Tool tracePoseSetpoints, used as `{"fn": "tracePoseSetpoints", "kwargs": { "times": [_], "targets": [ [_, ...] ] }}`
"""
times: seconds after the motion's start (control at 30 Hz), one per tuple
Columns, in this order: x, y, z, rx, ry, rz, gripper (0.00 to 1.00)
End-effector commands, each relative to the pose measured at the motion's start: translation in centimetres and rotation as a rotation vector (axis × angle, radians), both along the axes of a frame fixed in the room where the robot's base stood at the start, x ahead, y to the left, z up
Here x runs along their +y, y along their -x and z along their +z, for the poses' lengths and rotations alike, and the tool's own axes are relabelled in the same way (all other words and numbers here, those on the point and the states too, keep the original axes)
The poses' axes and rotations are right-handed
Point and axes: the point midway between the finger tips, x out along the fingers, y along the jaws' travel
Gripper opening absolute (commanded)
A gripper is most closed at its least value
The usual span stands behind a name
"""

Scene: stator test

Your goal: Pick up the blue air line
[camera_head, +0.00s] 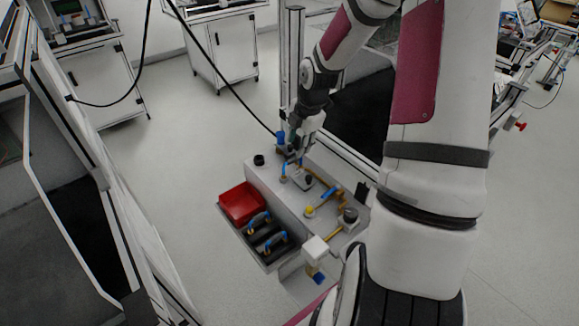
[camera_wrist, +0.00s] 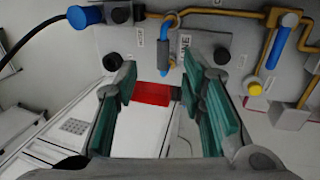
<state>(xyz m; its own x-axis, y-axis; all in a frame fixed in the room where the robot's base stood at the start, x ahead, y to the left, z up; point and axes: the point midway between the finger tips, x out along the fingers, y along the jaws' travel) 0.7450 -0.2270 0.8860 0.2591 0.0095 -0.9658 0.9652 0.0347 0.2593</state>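My gripper (camera_head: 303,148) reaches down over the grey bench unit from its far side in the head view. In the wrist view its green-padded fingers (camera_wrist: 160,82) are spread apart with nothing between them. A short curved blue line (camera_wrist: 163,55) stands out from the grey panel just beyond the fingertips, apart from them. A thick blue connector (camera_wrist: 85,17) with a black hose is at the top left; it also shows beside my gripper in the head view (camera_head: 280,137). I cannot tell which blue piece is the air line.
A blue handle (camera_wrist: 279,47) and a yellow pipe (camera_wrist: 225,13) are on the panel. A red tray (camera_head: 242,203) and black slots with blue-topped items (camera_head: 268,240) are at the unit's front left. A black hose (camera_head: 222,78) hangs across the view. Floor left of the unit is clear.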

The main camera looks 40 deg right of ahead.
Motion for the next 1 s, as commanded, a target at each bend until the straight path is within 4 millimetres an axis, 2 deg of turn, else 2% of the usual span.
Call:
{"fn": "tracePoseSetpoints", "kwargs": {
  "times": [0.1, 0.47, 0.73, 1.0],
  "targets": [
    [0.1, -0.5, -2.0, 0.001, -0.001, 0.0, 0.37],
    [0.3, -1.0, -4.2, 0.002, -0.001, 0.0, 0.37],
    [0.8, -1.7, -7.9, 0.003, -0.001, -0.001, 0.37],
    [0.7, -1.8, -8.2, 0.0, 0.0, -0.002, 0.37]
  ]
}}
